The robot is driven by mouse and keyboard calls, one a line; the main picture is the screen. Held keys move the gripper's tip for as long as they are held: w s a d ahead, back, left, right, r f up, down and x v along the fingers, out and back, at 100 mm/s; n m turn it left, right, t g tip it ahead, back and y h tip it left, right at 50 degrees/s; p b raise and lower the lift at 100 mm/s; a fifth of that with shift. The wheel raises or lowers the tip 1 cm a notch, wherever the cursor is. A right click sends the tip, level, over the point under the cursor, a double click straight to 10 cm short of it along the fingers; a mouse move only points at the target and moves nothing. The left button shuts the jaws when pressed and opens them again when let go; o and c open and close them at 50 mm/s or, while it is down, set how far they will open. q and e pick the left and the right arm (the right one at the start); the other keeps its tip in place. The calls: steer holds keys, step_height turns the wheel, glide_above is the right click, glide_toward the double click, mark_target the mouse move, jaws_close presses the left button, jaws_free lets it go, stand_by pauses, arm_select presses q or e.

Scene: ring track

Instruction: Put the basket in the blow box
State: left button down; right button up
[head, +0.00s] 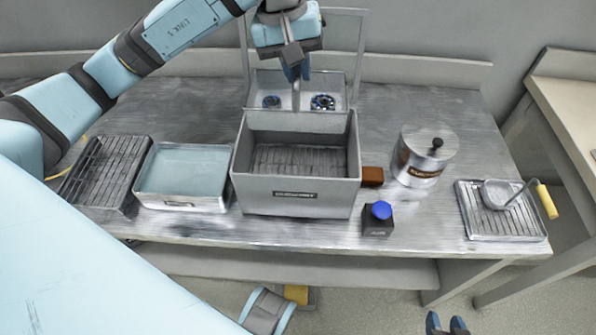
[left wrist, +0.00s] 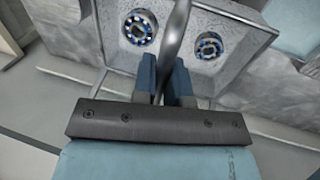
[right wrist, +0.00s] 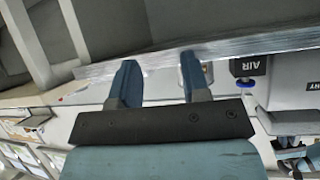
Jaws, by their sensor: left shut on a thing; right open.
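The basket (head: 262,78) is a grey tray carrying two dark ring-shaped bearings with blue parts. It also shows in the left wrist view (left wrist: 222,72). My left gripper (head: 297,72) is shut on its upright handle (left wrist: 177,40), above the tray. The open-topped grey box with a slatted floor, apparently the blow box (head: 244,185), stands at the middle front of the table. The basket appears at its rear edge in the head view; I cannot tell its height or whether it touches. My right gripper (head: 447,324) is open and empty, low in front of the table; it shows in its wrist view (right wrist: 155,82).
A raised frame (head: 362,45) stands behind the box. Left are a tray of blue liquid (head: 141,190) and a dark rack (head: 72,185). Right are a brown block (head: 372,176), a black block with blue button (head: 378,222), a lidded can (head: 423,165) and a drip tray (head: 470,215).

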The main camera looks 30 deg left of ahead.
arm_select(q)
steer(key=s+a+x, duration=0.1)
steer(key=a+x, duration=0.1)
steer(key=x, duration=0.7)
steer(key=s+a+f+b+x, duration=0.1)
steer(key=a+x, duration=0.1)
steer(key=x, duration=0.7)
steer(key=shift+f+b, duration=0.3)
steer(key=shift+f, duration=0.1)
arm_select(e)
steer(key=shift+a+f, duration=0.15)
steer(key=shift+f, duration=0.1)
arm_select(q)
steer(key=shift+d+f, duration=0.1)
steer(key=shift+d, duration=0.05)
arm_select(e)
steer(key=shift+f, duration=0.1)
arm_select(q)
steer(key=shift+f+b, duration=0.15)
steer(key=shift+b, duration=0.15)
steer(key=c, duration=1.2)
jaws_free()
steer(key=shift+o, duration=0.2)
